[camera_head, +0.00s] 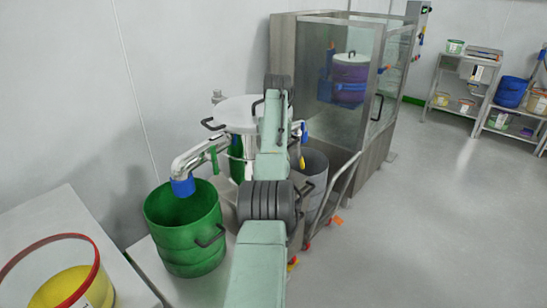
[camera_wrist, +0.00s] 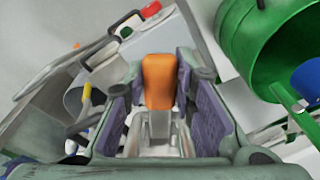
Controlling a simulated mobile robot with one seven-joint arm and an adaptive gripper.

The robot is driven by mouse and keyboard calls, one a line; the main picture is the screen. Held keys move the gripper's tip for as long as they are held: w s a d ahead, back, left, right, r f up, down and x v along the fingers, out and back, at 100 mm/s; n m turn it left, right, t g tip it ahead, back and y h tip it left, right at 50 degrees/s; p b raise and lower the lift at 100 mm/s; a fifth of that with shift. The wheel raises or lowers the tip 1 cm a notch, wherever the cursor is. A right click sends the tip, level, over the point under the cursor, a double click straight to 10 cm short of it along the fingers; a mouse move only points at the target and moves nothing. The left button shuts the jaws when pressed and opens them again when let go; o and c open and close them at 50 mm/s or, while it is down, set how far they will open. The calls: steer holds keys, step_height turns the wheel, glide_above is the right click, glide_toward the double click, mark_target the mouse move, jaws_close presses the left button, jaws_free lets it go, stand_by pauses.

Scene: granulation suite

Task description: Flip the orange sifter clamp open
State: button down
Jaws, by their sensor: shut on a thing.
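The orange sifter clamp (camera_wrist: 159,82) stands in the middle of the wrist view, its orange tab above a pale metal bracket. My gripper (camera_wrist: 160,66) has a purple-grey pad on each side of the tab and is shut on it. The lower part of the clamp lies deep between the fingers and is partly covered. In the head view my green-grey arm reaches over the sifter (camera_head: 238,112), which has a pale round lid. The arm hides the clamp and my gripper there.
A green drum (camera_head: 180,240) stands under a blue-ended spout (camera_head: 183,187), left of my arm. A table with a red-rimmed tub (camera_head: 96,268) is at lower left. A glass-sided steel enclosure (camera_head: 345,75) stands behind. Open floor (camera_head: 450,220) lies to the right.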

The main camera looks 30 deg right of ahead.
steer(key=shift+w+a+r+t, duration=0.1)
steer(key=shift+w+r+t, duration=0.2)
steer(key=shift+w+r, duration=0.35)
steer(key=c, duration=1.8)
jaws_free()
steer(key=shift+s+r, duration=0.1)
steer(key=shift+s, duration=0.05)
steer(key=shift+o, duration=1.4)
steer(key=shift+f, duration=0.2)
steer(key=shift+o, duration=1)
steer(key=shift+s+f, duration=0.1)
steer(key=shift+f, duration=0.1)
steer(key=shift+s+a+r, duration=0.1)
steer(key=shift+s+r, duration=0.1)
steer(key=shift+r, duration=1.05)
steer(key=shift+s+d+r, duration=0.1)
steer(key=shift+s+r, duration=0.1)
steer(key=shift+r, duration=1.05)
steer(key=shift+s+a+r, duration=0.1)
steer(key=shift+s+r, duration=0.1)
steer(key=shift+r, duration=1.05)
